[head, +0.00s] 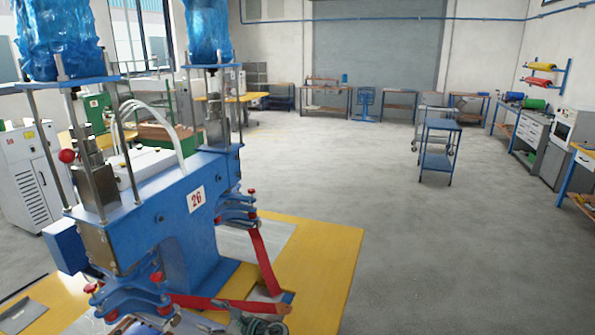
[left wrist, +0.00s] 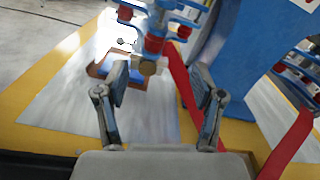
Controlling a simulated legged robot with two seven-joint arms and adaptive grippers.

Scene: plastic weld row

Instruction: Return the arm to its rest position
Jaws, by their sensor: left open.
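My left gripper (head: 258,326) shows at the bottom edge of the head view, in front of the blue press (head: 150,215) marked 26. Much of it is cut off by the frame. In the left wrist view my left gripper (left wrist: 161,85) has its two fingers spread apart with nothing held between them. Red-knobbed clamps of the press (left wrist: 155,42) and a red strip (left wrist: 185,90) lie just beyond the fingers; contact cannot be told. My right gripper is not in view.
The press stands on a yellow-edged table (head: 335,250). Two red strips (head: 264,262) run from its clamps and meet near the table's front. A blue cart (head: 439,150) stands on the open grey floor (head: 400,250). Benches line the back and right walls.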

